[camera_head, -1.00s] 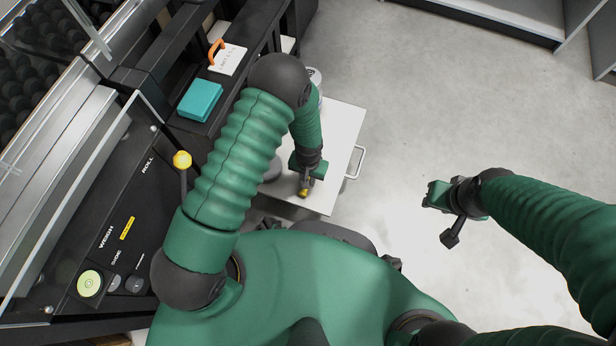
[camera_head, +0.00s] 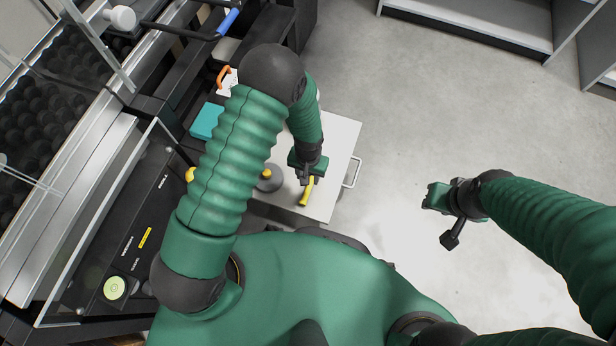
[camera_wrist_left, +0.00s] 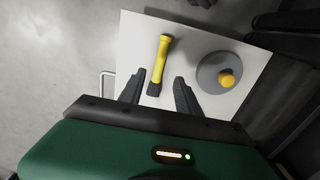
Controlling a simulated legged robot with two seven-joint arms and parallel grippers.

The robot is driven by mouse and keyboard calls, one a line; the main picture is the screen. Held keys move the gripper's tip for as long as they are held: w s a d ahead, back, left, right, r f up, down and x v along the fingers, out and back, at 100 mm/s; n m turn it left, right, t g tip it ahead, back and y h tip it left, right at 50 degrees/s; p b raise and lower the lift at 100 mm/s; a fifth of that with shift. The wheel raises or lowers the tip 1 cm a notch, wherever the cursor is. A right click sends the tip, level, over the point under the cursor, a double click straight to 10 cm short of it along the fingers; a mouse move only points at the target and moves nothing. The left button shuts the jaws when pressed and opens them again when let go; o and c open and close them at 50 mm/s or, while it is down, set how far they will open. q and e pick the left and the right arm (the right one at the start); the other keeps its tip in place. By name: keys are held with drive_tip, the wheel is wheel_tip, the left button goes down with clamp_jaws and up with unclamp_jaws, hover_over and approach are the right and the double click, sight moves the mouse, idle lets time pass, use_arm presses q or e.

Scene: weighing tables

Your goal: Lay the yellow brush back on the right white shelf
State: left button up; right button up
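The yellow brush (camera_head: 307,192) lies on a white top with a side handle (camera_head: 345,140). The wrist view shows its yellow handle (camera_wrist_left: 161,58) pointing away from me and its dark end close to me. My left gripper (camera_head: 308,178) is over the dark end. In the wrist view the left gripper (camera_wrist_left: 158,88) has its fingers spread, one on each side of the brush, with gaps visible. Its height above the top is hard to judge. My right gripper (camera_head: 445,215) hangs over bare floor, far from the brush; its finger opening is unclear.
A grey disc with a yellow knob (camera_wrist_left: 227,80) stands on the white top, beside the brush. A console (camera_head: 130,235) and dark shelving with a teal box (camera_head: 207,121) are at left. Pale shelving (camera_head: 480,22) stands at the back right. The floor between is clear.

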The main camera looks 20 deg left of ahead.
use_arm(q)
drive_tip(key=s+a+r+t, duration=0.1)
drive_tip(key=s+a+r, duration=0.1)
drive_tip(key=r, duration=0.6)
drive_tip(key=s+a+r, duration=0.2)
drive_tip(key=s+r, duration=0.1)
drive_tip(key=r, duration=0.5)
drive_tip(key=s+a+r+t, duration=0.1)
drive_tip(key=s+a+r, duration=0.1)
drive_tip(key=r, duration=0.7)
drive_tip(key=shift+s+a+t, duration=0.3)
drive_tip(key=shift+s+a, duration=0.1)
